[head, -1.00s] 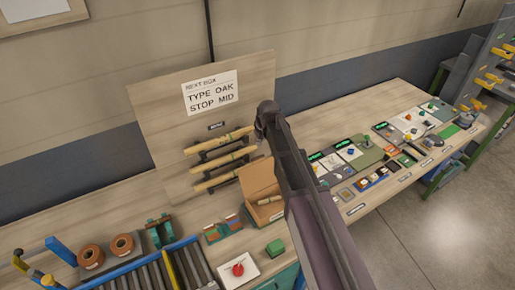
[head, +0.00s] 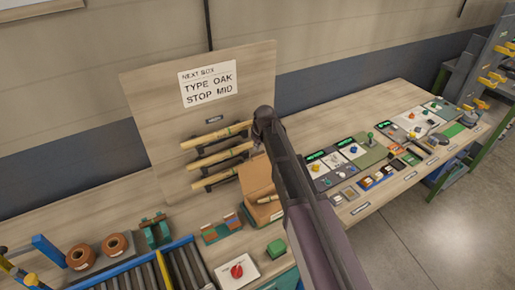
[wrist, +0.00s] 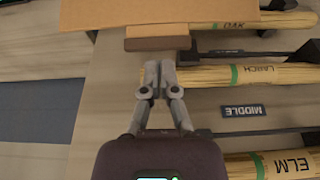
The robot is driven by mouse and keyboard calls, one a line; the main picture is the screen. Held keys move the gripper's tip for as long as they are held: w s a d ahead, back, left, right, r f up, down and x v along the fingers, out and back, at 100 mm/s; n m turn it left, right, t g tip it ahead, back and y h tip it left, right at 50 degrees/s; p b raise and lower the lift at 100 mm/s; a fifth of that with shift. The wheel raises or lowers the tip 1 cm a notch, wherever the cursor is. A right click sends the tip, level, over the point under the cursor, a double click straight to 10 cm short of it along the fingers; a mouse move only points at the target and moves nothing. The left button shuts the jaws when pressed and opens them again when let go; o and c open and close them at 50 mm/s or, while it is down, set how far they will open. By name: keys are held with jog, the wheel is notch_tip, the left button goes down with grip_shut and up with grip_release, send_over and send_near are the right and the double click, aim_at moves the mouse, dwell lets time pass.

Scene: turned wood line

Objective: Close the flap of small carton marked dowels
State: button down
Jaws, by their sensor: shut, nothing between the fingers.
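The small open carton (head: 268,211) stands on the bench in the head view, partly covered by my arm. Its brown flap (head: 257,176) stands raised at the back, and a pale dowel shows inside. A cardboard panel (wrist: 165,12), seemingly the flap, crosses the top of the wrist view. My gripper (wrist: 160,68) is shut and empty in the wrist view. Its tips are just below a small brown block-like piece (wrist: 157,44) at the panel's edge; I cannot tell whether they touch. The gripper is hidden in the head view.
Racked dowels marked OAK (wrist: 235,25), LARCH (wrist: 260,74) and ELM (wrist: 285,163) lie close to my gripper. The upright sign board (head: 160,110) stands behind. A green block (head: 276,248) and a red-knobbed plate (head: 237,271) sit in front of the carton.

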jog(key=shift+b+x, duration=1.05)
jog(key=shift+x, duration=0.3)
jog(key=shift+d, duration=0.2)
